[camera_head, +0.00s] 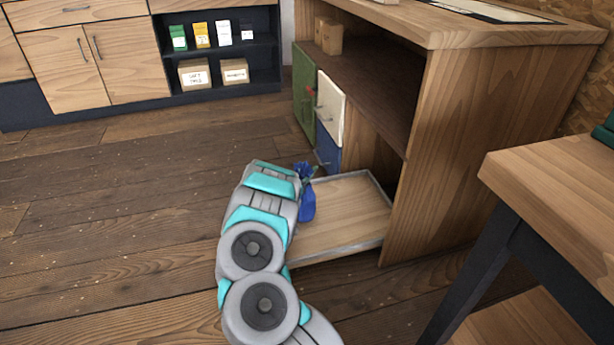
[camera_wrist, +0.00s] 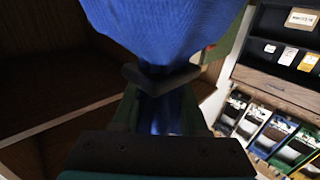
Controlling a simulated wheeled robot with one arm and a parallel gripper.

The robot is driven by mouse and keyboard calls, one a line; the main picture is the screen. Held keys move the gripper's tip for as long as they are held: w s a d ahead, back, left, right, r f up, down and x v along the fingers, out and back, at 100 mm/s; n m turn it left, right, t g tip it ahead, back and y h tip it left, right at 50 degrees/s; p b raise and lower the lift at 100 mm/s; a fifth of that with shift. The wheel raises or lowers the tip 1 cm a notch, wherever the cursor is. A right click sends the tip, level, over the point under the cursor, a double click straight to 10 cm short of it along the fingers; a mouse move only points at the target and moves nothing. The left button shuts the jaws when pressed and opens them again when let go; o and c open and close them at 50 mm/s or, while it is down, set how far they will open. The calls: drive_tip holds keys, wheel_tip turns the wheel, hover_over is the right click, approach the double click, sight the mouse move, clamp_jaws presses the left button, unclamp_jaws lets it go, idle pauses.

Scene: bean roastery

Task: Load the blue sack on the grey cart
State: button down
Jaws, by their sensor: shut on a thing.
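The blue sack (camera_head: 308,204) hangs at the left part of the grey cart in the head view. The cart is a low flat wooden platform with a grey rim (camera_head: 340,255). My gripper (camera_head: 304,172) is shut on the neck of the sack. In the wrist view the sack (camera_wrist: 165,28) fills the top, with my dark fingers (camera_wrist: 160,78) closed around its neck. I cannot tell whether the bottom of the sack touches the platform. My arm hides the left edge of the cart.
A wooden counter (camera_head: 450,150) stands over the cart's right side, with green, white and blue panels (camera_head: 304,95) behind. A table (camera_head: 560,185) is at the right. Shelves with bags and boxes (camera_head: 215,75) stand at the back. The floor at left is clear.

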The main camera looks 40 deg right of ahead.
drive_tip(key=shift+f, duration=1.15)
drive_tip(key=shift+c, duration=2.2)
unclamp_jaws()
